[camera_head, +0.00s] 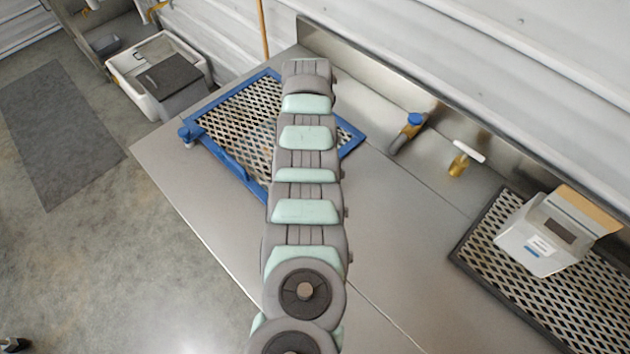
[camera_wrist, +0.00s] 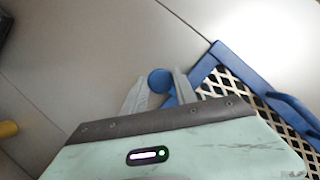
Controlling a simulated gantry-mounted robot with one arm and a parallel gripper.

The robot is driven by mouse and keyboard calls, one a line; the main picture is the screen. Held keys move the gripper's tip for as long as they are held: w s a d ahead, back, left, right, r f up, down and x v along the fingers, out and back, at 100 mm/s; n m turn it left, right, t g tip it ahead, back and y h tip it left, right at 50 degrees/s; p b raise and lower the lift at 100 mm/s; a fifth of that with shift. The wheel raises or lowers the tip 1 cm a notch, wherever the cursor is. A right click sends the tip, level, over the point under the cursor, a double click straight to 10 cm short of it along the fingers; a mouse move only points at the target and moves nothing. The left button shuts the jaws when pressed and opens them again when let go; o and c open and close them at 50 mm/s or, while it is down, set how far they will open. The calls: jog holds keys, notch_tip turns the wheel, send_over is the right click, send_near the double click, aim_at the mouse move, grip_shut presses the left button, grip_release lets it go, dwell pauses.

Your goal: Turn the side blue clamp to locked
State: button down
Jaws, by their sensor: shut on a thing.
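The side blue clamp shows in the wrist view as a round blue knob (camera_wrist: 160,80) beside the corner of a blue frame. My gripper (camera_wrist: 160,76) has one pale finger on each side of this knob and is shut on it. The stem under the knob is hidden, and I cannot tell its turn angle. The blue-framed mesh panel (camera_head: 228,168) lies on the steel table in the head view, partly covered by my arm. My gripper and the held clamp are hidden behind my arm there.
Another blue fitting (camera_head: 188,134) sits at the panel's left corner. A white box (camera_head: 530,235) sits on the dark-framed mesh at right. The steel table (camera_head: 400,230) between is clear.

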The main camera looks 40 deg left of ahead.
jog(key=shift+f+m, duration=0.1)
jog(key=shift+m, duration=0.4)
jog(key=c, duration=1)
grip_release()
